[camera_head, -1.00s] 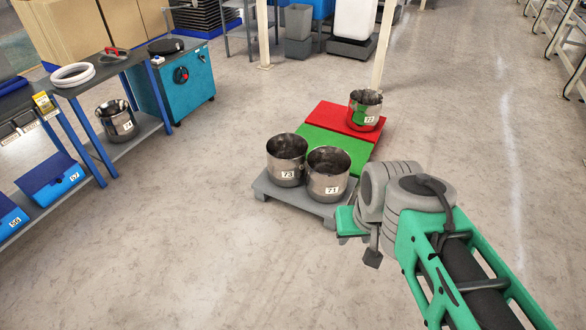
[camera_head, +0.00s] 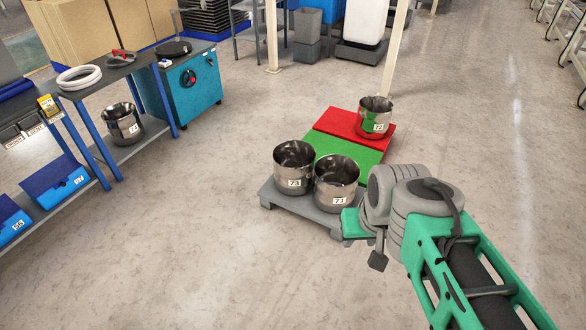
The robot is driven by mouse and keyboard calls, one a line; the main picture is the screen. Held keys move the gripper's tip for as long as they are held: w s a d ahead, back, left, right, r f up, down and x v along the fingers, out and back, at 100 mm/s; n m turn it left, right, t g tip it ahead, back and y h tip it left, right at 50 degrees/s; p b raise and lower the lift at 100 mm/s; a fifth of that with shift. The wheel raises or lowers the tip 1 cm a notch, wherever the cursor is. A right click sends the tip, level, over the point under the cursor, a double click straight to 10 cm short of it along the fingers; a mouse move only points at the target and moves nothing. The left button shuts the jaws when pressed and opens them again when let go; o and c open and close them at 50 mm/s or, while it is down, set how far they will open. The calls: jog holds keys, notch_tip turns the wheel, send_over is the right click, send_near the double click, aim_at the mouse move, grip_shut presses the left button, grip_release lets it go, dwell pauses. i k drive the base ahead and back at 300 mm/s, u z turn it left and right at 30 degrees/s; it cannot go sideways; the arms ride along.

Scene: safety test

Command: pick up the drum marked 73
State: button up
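The drum marked 73 (camera_head: 294,170) is a shiny open-topped metal drum. It stands upright on the left of a low grey platform (camera_head: 283,200). The drum marked 71 (camera_head: 336,186) stands close on its right, on the same platform. The drum marked 72 (camera_head: 374,118) stands behind them on a red section (camera_head: 340,120). My gripper (camera_head: 362,232) is at the end of my arm, right of drum 71 and apart from drum 73. The arm's wrist hides most of it, so its opening does not show. Nothing is seen held.
A green section (camera_head: 352,152) lies between the grey platform and the red section. A shelf bench with another metal drum (camera_head: 122,124) and blue bins (camera_head: 55,185) is at the left. A teal cabinet (camera_head: 185,88) stands behind. The front left floor (camera_head: 180,260) is clear.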

aim_at(294, 160)
jog(key=u, duration=0.2)
jog(key=i, duration=1.7)
jog(key=u, duration=1.05)
jog(key=i, duration=1.65)
jog(key=u, duration=0.3)
